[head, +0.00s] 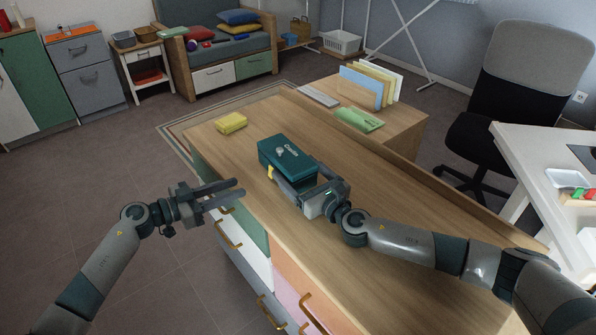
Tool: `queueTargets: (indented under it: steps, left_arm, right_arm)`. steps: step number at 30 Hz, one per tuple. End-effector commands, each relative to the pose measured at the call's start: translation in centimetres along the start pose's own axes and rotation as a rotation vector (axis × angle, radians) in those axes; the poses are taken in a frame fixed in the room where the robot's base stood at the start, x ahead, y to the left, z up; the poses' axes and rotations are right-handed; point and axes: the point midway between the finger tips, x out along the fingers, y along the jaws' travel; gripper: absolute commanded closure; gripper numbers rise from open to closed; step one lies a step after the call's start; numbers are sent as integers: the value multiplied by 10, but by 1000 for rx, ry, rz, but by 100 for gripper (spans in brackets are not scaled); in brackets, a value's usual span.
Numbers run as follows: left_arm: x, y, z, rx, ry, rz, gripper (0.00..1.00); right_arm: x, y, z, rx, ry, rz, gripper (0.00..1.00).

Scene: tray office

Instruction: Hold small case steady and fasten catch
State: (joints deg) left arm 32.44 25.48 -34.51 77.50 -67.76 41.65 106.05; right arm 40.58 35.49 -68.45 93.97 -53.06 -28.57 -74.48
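The small case (281,151) is a teal box with a lid, lying on the wooden counter. A round grey piece and light lettering are on its lid. A yellow catch (271,173) shows on its front face, near the left corner. My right gripper (305,178) is at the case's near right end, with its fingers on either side of it; whether they press on it I cannot tell. My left gripper (240,188) is open and empty, left of the case at the counter's front edge, its fingers pointing right. It is apart from the catch.
The counter's wooden top (400,205) is clear to the right. Drawers with handles are below its front edge.

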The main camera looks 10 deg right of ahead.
Motion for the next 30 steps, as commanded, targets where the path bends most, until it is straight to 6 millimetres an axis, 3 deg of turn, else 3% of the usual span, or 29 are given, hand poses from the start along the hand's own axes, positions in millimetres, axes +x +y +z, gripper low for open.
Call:
queueTargets:
  steps: [1,5,9,10,14,20,30]
  left_arm:
    - [0,0,0,0,0,0,69]
    - [0,0,0,0,0,0,69]
    - [0,0,0,8,-1,1,97]
    - [0,0,-1,14,-2,1,100]
    - [-2,0,-3,80,-13,6,100]
    - [-9,2,-10,336,-55,27,100]
    - [-31,4,-28,1049,-162,117,100]
  right_arm:
    - [0,0,0,0,0,0,31]
    - [0,0,0,0,0,0,62]
    - [0,0,0,0,0,0,62]
    - [0,0,0,0,0,0,62]
    - [0,0,0,0,0,-1,62]
    - [0,0,0,0,0,-1,62]
    - [0,-1,0,0,0,-1,62]
